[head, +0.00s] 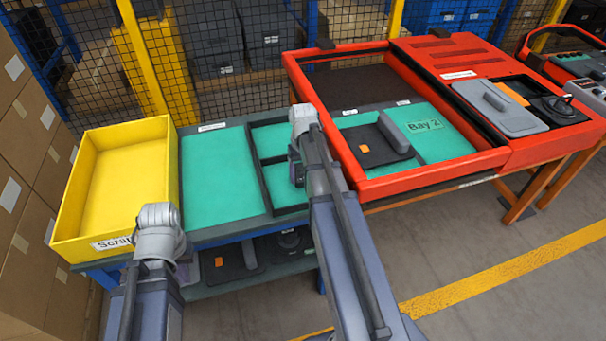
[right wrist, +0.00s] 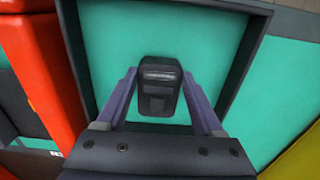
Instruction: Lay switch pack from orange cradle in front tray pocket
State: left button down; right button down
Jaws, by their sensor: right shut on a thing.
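My right gripper (head: 296,176) is over the front pocket (head: 279,191) of the dark-rimmed tray. In the right wrist view its fingers are shut on the switch pack (right wrist: 160,92), a small dark block with a lighter grey band. The pack is above the teal pocket floor (right wrist: 115,45), inside the dark rim (right wrist: 243,62) as seen from there. I cannot tell whether it touches the floor. My left arm comes in at lower left; its gripper (head: 184,268) is mostly hidden behind its wrist, its jaws unclear.
A yellow scrap bin (head: 72,208) stands left of the teal panel (head: 215,180). The red frame (head: 335,130) of Bay 2 rises close to the tray's right, with a black-and-grey part (head: 372,157) in it. A lower shelf holds dark parts.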

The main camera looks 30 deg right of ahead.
jog(key=shift+f+b, duration=0.65)
grip_release()
jog(key=shift+r, duration=0.1)
notch_tip(320, 180, up, 8)
jog(key=p, duration=0.8)
dwell(0.4)
